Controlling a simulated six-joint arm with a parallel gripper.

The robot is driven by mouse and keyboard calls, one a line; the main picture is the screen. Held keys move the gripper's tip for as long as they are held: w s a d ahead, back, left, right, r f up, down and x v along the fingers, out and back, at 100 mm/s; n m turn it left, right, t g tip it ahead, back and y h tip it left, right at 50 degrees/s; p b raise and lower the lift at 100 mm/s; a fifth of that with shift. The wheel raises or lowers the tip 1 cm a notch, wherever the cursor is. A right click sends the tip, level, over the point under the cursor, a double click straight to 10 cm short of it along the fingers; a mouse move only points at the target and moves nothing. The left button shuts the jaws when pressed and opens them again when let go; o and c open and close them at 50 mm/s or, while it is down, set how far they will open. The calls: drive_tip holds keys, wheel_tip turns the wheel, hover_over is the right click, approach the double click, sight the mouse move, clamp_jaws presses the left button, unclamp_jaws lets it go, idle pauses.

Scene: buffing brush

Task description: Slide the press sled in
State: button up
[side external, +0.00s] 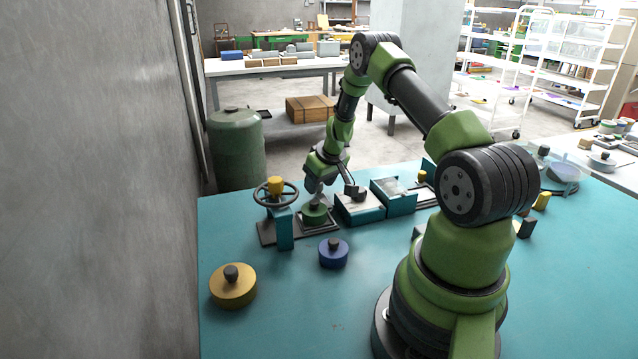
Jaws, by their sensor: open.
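The press stands at the left of the table, with a teal post, a dark handwheel (276,194) and a yellow knob on a dark base plate (266,233). A green round piece (314,214) sits on the plate just right of the post. Right of it is a teal block with a grey top (359,210) and a dark knob; I cannot tell for certain which part is the sled. My gripper (331,187) is open, pointing down above the green piece and the near end of the block. Whether its fingers touch anything is unclear.
A second teal box (394,197) and a rail with a yellow knob continue to the right. A blue disc (333,253) and a yellow disc (233,286), each with a dark knob, stand in front. A grey wall (90,180) borders the left. The front middle of the table is clear.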

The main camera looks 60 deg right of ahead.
drive_tip(key=shift+w+f, duration=0.15)
drive_tip(key=shift+f, duration=0.15)
clamp_jaws()
drive_tip(key=shift+w+a, duration=1.4)
drive_tip(key=shift+w, duration=0.1)
unclamp_jaws()
drive_tip(key=v, duration=1)
